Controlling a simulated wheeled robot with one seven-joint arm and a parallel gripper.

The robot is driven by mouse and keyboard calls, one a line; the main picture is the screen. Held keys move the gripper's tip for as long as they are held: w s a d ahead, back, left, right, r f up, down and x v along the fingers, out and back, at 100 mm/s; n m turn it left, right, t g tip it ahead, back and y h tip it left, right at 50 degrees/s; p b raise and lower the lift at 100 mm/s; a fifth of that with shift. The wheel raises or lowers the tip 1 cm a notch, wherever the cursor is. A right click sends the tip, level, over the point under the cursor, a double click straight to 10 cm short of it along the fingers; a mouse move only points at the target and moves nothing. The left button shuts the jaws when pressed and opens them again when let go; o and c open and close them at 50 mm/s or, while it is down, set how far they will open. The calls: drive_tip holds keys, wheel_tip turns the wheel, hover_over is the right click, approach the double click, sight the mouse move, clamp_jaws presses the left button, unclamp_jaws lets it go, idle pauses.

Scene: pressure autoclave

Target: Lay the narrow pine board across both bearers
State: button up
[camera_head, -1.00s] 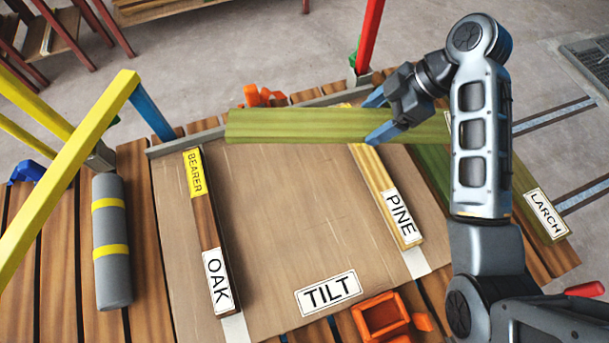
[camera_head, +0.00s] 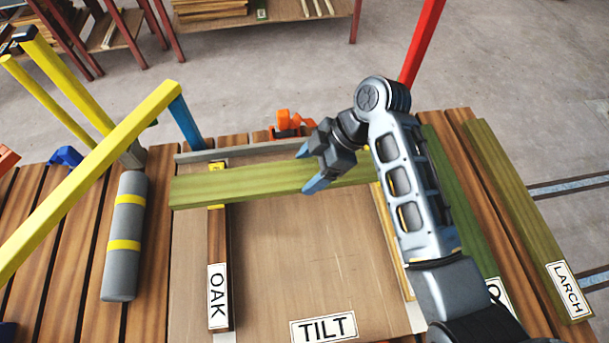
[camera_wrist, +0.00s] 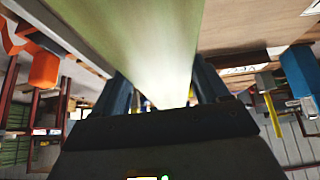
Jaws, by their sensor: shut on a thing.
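A narrow green-tinted board (camera_head: 240,188) lies crosswise in my gripper (camera_head: 310,168), which is shut on it right of its middle. No label shows on it. In the wrist view the board (camera_wrist: 150,45) runs away between the fingers. Its left part passes over the far end of the bearer marked OAK (camera_head: 218,250) and sticks out beyond it. Its right end reaches toward the pale strip (camera_head: 385,225), marked PINE earlier, now largely hidden by my arm. I cannot tell whether the board touches either one.
The bearers lie on a brown panel marked TILT (camera_head: 280,270). A green board marked LARCH (camera_head: 530,225) and another green board (camera_head: 450,180) lie right. Orange clamp (camera_head: 288,124) is behind.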

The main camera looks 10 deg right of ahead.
sight(304, 177)
drive_tip(key=shift+w+a+f, duration=0.35)
drive_tip(key=shift+w+a, duration=0.05)
drive_tip(key=shift+a, duration=0.15)
drive_tip(key=shift+f, duration=2)
drive_tip(key=shift+f, duration=0.2)
drive_tip(key=o, duration=1.5)
drive_tip(key=shift+c, duration=0.2)
drive_tip(key=shift+r+p, duration=0.3)
drive_tip(key=shift+p, duration=0.05)
drive_tip(key=b+v, duration=0.1)
drive_tip(key=v, duration=1)
drive_tip(key=shift+d+r, duration=0.25)
drive_tip(key=shift+r, duration=0.1)
